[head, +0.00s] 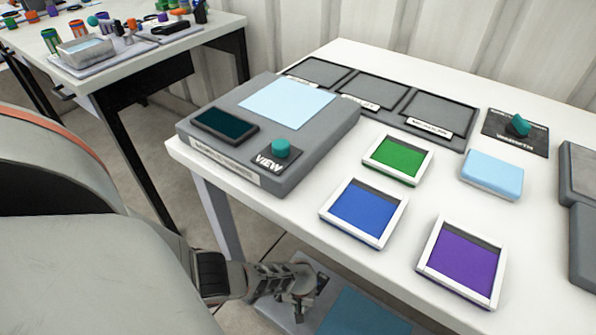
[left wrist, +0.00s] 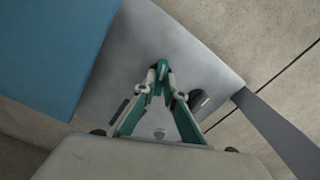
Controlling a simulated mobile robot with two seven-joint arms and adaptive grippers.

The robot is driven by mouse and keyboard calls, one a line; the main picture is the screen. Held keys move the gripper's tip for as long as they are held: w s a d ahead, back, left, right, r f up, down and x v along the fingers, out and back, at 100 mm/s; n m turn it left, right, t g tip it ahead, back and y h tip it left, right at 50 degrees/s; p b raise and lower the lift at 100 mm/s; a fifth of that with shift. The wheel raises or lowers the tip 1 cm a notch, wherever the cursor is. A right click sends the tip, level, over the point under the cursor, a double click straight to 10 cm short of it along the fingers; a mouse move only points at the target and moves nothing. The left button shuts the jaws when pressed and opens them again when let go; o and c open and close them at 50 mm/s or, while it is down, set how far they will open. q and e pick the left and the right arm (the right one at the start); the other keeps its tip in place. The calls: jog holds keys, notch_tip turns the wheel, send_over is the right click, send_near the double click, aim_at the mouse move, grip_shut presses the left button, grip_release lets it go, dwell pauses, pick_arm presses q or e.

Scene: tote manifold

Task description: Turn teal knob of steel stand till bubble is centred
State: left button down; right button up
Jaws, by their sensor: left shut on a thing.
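My left gripper (head: 312,296) is low beside the white table, over a low grey surface. In the left wrist view, my left gripper (left wrist: 162,72) is shut, with its fingertips closed on a small teal piece that looks like a knob (left wrist: 162,66). The grey surface (left wrist: 185,55) lies under it, with a blue panel (left wrist: 70,50) to the left. I cannot make out a bubble or which stand this knob belongs to. Another teal knob (head: 281,148) stands on a grey box marked VIEW, and one more teal knob (head: 519,126) is on a black plate. My right gripper is not in view.
The white table (head: 300,208) holds green (head: 398,158), blue (head: 363,212) and purple (head: 462,261) framed trays and a light blue block (head: 491,174). A second table (head: 225,22) at the back left carries cluttered small items. The table's edge is close to my left arm.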

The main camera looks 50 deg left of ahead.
pick_arm(q)
jog(key=shift+m, duration=1.2)
jog(key=c, duration=2.1)
grip_release()
jog(key=shift+r, duration=0.1)
notch_tip(320, 180, up, 12)
